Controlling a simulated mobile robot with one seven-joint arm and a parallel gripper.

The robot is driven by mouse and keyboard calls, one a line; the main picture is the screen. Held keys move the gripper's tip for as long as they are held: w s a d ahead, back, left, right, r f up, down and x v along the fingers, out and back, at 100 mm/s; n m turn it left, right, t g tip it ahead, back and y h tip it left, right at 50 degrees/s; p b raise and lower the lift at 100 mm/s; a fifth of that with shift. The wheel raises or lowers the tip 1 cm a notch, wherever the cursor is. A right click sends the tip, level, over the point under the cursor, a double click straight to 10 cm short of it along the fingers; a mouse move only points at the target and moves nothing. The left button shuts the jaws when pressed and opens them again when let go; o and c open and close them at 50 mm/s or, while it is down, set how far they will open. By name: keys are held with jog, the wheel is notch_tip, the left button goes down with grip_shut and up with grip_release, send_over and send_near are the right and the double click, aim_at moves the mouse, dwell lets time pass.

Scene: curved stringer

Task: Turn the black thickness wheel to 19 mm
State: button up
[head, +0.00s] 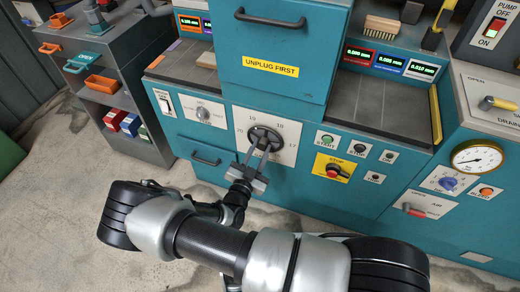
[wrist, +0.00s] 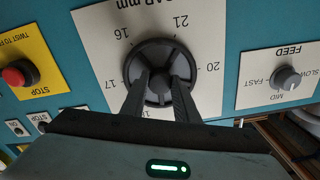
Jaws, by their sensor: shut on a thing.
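The black thickness wheel (head: 265,132) sits on a white scale plate (head: 285,154) on the teal machine front. In the wrist view the wheel (wrist: 157,50) has a thick rim, spokes and a round hub. The plate's numbers appear upside down there; 16, 17, 20 and 21 are readable, and the lower numbers are partly covered by my gripper. I cannot make out which number the wheel points to. My gripper (head: 257,150) reaches the wheel from the front. In the wrist view its two fingers (wrist: 160,82) are shut on the wheel, overlapping its face.
A feed knob (wrist: 288,78) on its own plate is beside the wheel. A red stop button (head: 333,171) on yellow and several small buttons lie to the right in the head view. A drawer handle (head: 205,160) juts out at lower left. The floor in front is clear.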

jog(key=o, duration=1.1)
jog(key=shift+c, duration=0.2)
jog(key=p+v, duration=0.1)
jog(key=v, duration=1.6)
jog(key=shift+s+p, duration=0.25)
jog(key=shift+p, duration=0.1)
jog(key=shift+r, duration=0.1)
